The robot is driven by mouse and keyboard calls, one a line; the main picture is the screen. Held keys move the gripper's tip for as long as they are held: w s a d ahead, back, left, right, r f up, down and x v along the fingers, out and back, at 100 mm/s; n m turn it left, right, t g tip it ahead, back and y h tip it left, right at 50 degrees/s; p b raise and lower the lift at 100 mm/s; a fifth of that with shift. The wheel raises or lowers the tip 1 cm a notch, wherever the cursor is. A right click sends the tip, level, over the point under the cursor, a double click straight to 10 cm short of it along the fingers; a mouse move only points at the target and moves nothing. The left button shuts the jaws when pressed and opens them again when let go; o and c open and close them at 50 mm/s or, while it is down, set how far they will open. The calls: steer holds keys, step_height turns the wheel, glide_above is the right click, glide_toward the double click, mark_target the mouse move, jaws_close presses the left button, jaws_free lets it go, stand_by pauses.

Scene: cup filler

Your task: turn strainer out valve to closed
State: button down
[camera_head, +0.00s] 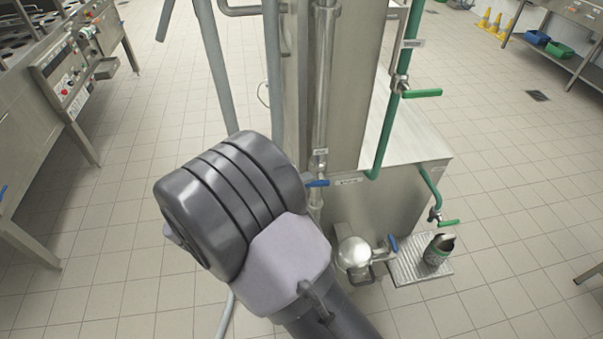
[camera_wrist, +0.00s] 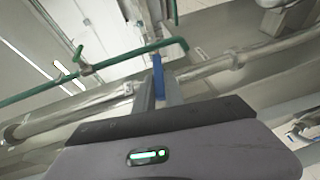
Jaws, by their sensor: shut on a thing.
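A blue valve handle (camera_head: 318,183) sits on the vertical steel pipe, just right of my arm's dark wrist in the head view. In the wrist view the blue handle (camera_wrist: 158,66) stands out from between the two grey fingers of my gripper (camera_wrist: 160,92), which are shut on it. The valve body behind it is mostly hidden. In the head view my wrist hides the fingers. A small label is near the handle, too small to read.
A green valve handle (camera_head: 422,93) is on the upper right pipe, another green handle (camera_head: 449,223) lower right. A second blue handle (camera_head: 393,243) is beside a round steel housing (camera_head: 353,253). A dark cup-like container (camera_head: 437,252) stands on a ribbed tray (camera_head: 408,272). Tiled floor is open on both sides.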

steer(key=shift+f+n+t+h+p, duration=0.4)
steer(key=shift+f+h+p, duration=0.1)
steer(key=shift+h, duration=0.3)
steer(key=c, duration=1.4)
jaws_free()
steer(key=shift+c, duration=0.2)
steer(key=shift+s+a, duration=0.2)
steer(key=p+v, duration=0.3)
steer(key=v, duration=1.4)
steer(key=shift+f, duration=0.2)
steer(key=shift+d, duration=0.1)
